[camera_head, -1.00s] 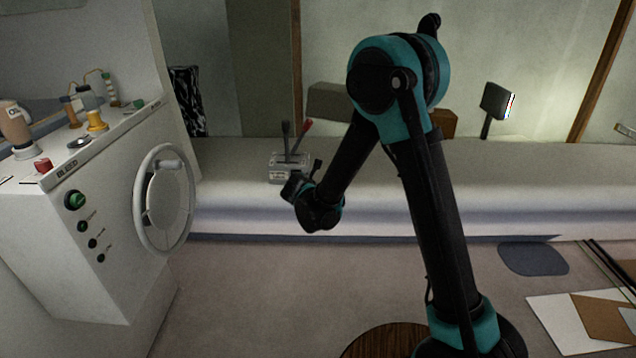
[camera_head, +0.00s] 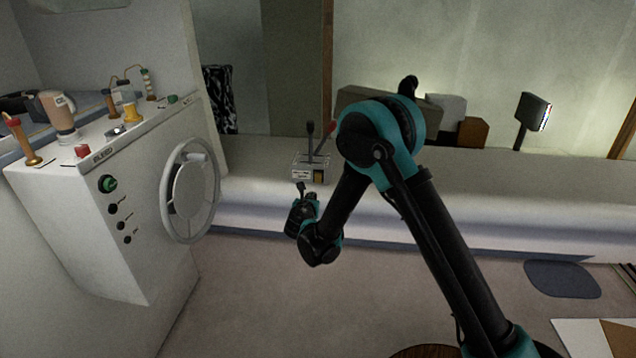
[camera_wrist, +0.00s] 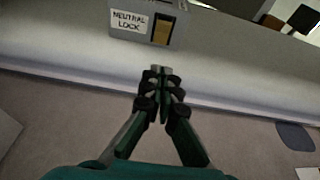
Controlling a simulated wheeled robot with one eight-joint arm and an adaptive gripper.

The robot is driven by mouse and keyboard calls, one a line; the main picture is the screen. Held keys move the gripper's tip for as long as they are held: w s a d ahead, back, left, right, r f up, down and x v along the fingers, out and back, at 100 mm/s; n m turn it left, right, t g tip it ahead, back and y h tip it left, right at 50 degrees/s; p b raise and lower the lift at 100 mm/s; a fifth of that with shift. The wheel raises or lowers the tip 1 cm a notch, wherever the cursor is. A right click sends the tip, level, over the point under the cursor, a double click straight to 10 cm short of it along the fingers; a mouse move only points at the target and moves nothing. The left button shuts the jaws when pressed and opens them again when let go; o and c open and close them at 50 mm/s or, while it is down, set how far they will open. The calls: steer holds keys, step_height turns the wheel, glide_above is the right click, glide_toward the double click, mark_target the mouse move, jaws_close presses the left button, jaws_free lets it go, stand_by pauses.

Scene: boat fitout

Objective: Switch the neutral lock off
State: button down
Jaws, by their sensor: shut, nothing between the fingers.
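The neutral lock is a small grey box whose front carries a white label reading "NEUTRAL LOCK" (camera_wrist: 129,21) in the wrist view. Beside the label is a dark slot with a yellow-brown rocker (camera_wrist: 162,30). In the head view the box (camera_head: 308,172) sits on the pale bench, with a black lever (camera_head: 310,140) and a red-tipped lever (camera_head: 324,139) rising from it. My gripper (camera_wrist: 161,70) is shut and empty, pointing at the box from just in front and below, apart from it. In the head view my gripper (camera_head: 301,190) is below the box.
A white console (camera_head: 75,215) with a wheel (camera_head: 190,192), buttons and several fittings stands at the left. A dark screen on a post (camera_head: 533,112) stands on the bench (camera_head: 450,172) at the right. Boxes stand behind my arm. The floor in front is open.

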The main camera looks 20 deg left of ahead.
glide_toward(317, 173)
step_height(317, 173, down, 6)
steer(key=w, duration=0.3)
steer(key=shift+w+a+r, duration=0.2)
steer(key=shift+w+r, duration=0.2)
steer(key=shift+r, duration=0.05)
steer(key=shift+w+a+r, duration=0.2)
steer(key=shift+w+r, duration=0.2)
steer(key=shift+w+a+r, duration=0.15)
steer(key=shift+w+r, duration=0.15)
steer(key=shift+w, duration=0.25)
steer(key=shift+w+a+r+g+h, duration=0.1)
steer(key=shift+w+r+g+h, duration=0.2)
steer(key=shift+w+r+g, duration=0.3)
steer(key=shift+s+f, duration=0.15)
steer(key=shift+f, duration=0.05)
steer(key=shift+r, duration=0.1)
steer(key=shift+r, duration=0.7)
